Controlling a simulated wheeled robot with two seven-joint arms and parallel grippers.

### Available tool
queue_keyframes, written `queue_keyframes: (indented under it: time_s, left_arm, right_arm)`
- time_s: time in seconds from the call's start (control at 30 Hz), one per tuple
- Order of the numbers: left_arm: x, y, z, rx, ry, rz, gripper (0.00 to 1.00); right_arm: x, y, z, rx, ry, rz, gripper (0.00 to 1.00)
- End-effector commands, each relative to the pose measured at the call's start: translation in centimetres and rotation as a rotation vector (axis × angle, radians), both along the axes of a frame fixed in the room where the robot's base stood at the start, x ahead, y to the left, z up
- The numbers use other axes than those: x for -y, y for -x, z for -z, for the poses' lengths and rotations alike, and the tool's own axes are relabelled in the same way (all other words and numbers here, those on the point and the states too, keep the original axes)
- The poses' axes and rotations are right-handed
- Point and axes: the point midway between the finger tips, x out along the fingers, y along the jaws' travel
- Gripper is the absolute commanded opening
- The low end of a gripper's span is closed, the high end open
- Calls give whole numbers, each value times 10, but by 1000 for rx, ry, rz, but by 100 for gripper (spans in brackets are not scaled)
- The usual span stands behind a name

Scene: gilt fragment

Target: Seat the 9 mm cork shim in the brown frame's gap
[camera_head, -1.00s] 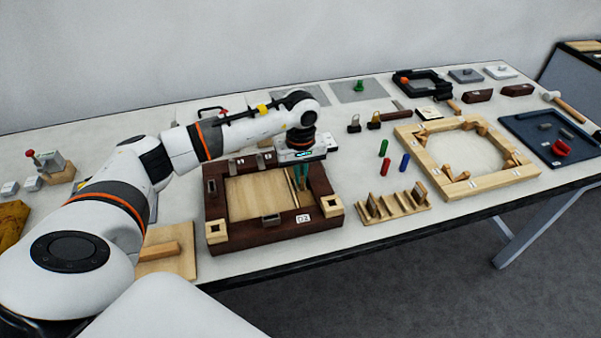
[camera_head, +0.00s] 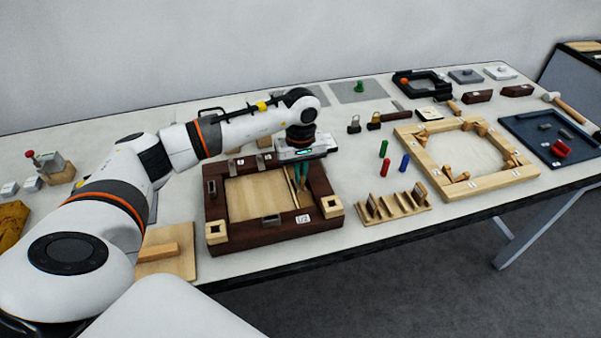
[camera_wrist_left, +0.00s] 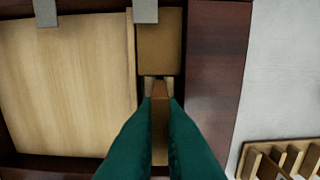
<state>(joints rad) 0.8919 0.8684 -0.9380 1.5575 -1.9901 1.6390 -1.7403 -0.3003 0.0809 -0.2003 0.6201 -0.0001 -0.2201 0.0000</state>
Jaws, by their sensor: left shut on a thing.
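The brown frame (camera_head: 215,237), a dark wooden frame marked 02, lies on the table around a pale wood panel (camera_head: 255,197). My left gripper (camera_head: 299,190), with green fingers, points down over the right side of the frame. In the left wrist view its fingertips (camera_wrist_left: 161,98) are shut on a small brown piece, seemingly the cork shim (camera_wrist_left: 161,89). The piece is over the narrow channel between the panel and the frame's right rail (camera_wrist_left: 214,80). A tan block (camera_wrist_left: 159,48) lies in this channel just beyond the fingertips. I cannot tell how deep the shim sits. My right gripper is not in view.
A slotted wooden rack (camera_head: 395,207) stands right of the frame, with red, green and blue pegs (camera_head: 404,162) behind it. A light octagonal frame (camera_head: 490,187) and a blue tray (camera_head: 530,130) lie farther right. A board with a wooden bar (camera_head: 160,250) is at the left.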

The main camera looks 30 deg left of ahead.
Motion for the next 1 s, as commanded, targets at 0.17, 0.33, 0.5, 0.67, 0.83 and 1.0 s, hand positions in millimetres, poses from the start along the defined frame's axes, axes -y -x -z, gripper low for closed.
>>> queue_keyframes:
  time_s: [0.17, 0.33, 0.5, 0.67, 0.83, 1.0]
  left_arm:
    - [0, 0, -5, -1, -1, 0, 0]
    - [0, 0, -4, -1, -1, 0, 0]
    - [0, 0, -4, 0, 0, 0, 0]
    - [0, 0, -4, 1, -1, 0, 0]
    - [-1, 0, -3, 1, -1, -1, 0]
    - [-1, 0, -5, 0, -1, -1, 0]
  right_arm:
    - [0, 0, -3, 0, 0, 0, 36]
    - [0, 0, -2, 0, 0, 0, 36]
    - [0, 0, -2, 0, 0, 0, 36]
    - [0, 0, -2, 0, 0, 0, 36]
    - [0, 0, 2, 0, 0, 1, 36]
    - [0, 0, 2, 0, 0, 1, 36]
